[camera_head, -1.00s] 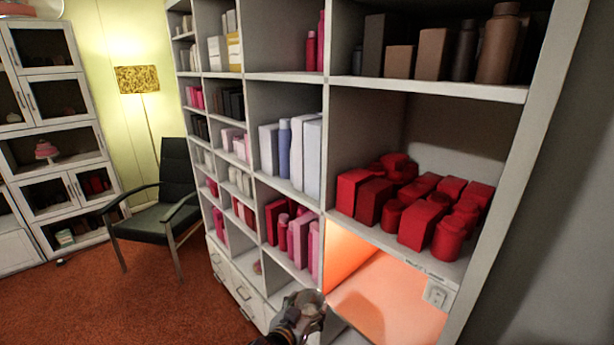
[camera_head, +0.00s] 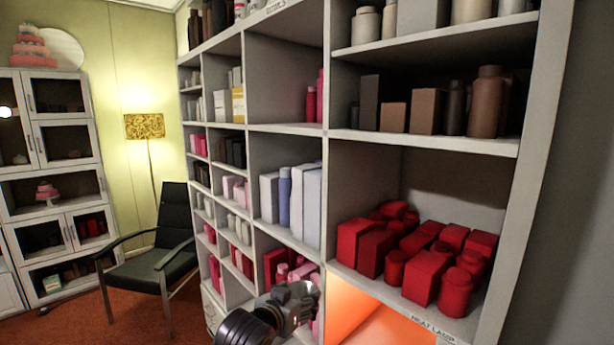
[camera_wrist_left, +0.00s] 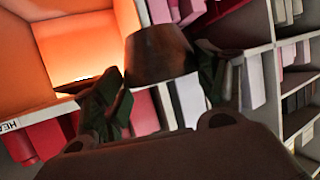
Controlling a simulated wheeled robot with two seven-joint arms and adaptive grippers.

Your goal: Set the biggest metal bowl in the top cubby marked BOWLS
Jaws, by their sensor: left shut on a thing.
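My left gripper (camera_head: 292,298) is at the bottom centre of the head view, in front of the shelf unit. In the left wrist view its dark fingers (camera_wrist_left: 160,85) are shut on a brownish metal bowl (camera_wrist_left: 158,52), seen from the side. The bowl is hard to make out in the head view. A small label (camera_head: 276,8), hard to read, is on the shelf edge at the top. Below it is a cubby (camera_head: 280,75) with pink bottles at its right side and bare room at left. My right gripper is not in view.
An orange-lit cubby (camera_head: 375,325) labelled HEAT LAMP is at the lower right. Red boxes and jars (camera_head: 425,250) fill the cubby above it. A dark armchair (camera_head: 160,255), a floor lamp (camera_head: 145,126) and a white cabinet (camera_head: 55,135) stand at left.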

